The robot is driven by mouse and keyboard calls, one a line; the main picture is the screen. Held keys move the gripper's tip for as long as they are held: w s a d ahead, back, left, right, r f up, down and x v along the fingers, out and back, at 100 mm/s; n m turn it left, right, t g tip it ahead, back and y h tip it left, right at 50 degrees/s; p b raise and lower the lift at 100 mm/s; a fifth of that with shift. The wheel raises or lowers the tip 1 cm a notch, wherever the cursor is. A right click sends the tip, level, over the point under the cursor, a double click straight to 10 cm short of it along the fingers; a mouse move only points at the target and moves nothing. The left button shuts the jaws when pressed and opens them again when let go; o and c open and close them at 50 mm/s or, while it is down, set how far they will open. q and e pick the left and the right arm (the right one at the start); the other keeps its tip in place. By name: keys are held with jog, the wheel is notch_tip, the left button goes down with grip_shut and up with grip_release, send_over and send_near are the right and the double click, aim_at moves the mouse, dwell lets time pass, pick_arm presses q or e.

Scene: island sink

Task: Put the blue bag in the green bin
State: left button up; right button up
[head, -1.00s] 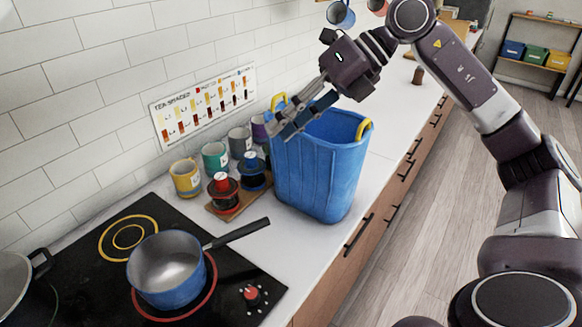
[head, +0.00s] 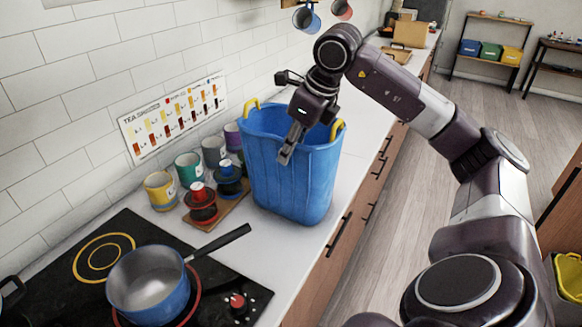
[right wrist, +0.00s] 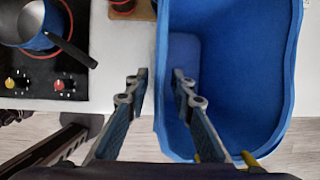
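The blue bag (head: 292,175), a tall tub shape with yellow handles, stands upright on the white counter. It also shows in the right wrist view (right wrist: 290,70), where I look down into it; it looks empty. My right gripper (head: 287,152) is at the bag's near rim, pointing down. In the right wrist view my right gripper (right wrist: 160,82) is open, with one finger outside the bag's left wall and one over its inside. The rim runs between the fingers; I cannot tell if they touch it. A green bin (head: 490,51) sits on the far shelf. My left gripper is not in view.
A blue pot (head: 148,285) stands on the black stove (head: 92,235), its handle towards the bag. Open floor (head: 400,220) lies right of the counter.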

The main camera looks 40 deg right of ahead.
jog(key=shift+x, duration=1.05)
grip_shut()
jog(key=shift+r, duration=0.15)
